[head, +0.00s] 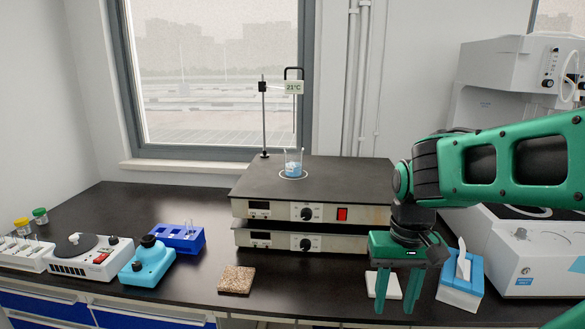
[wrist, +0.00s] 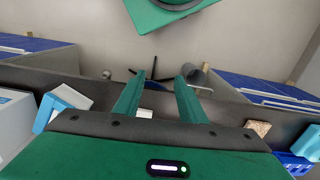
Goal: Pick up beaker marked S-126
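A small glass beaker (head: 293,163) with blue liquid stands upright on top of the dark hot plate stack (head: 330,180), under a stand with a thermometer reading 21°C. No S-126 marking is legible on it. My gripper (head: 396,300) is open and empty, pointing down at the bench's front edge, to the right of and well in front of the beaker. In the wrist view my gripper (wrist: 160,85) has its two fingers apart with nothing between them. The beaker is not seen in the wrist view.
A tissue box (head: 461,285) is just right of my gripper, and a white tile (head: 376,283) lies partly behind it. A cork square (head: 237,279), blue rack (head: 180,238) and blue device (head: 146,265) sit left. A large instrument (head: 530,250) fills the right.

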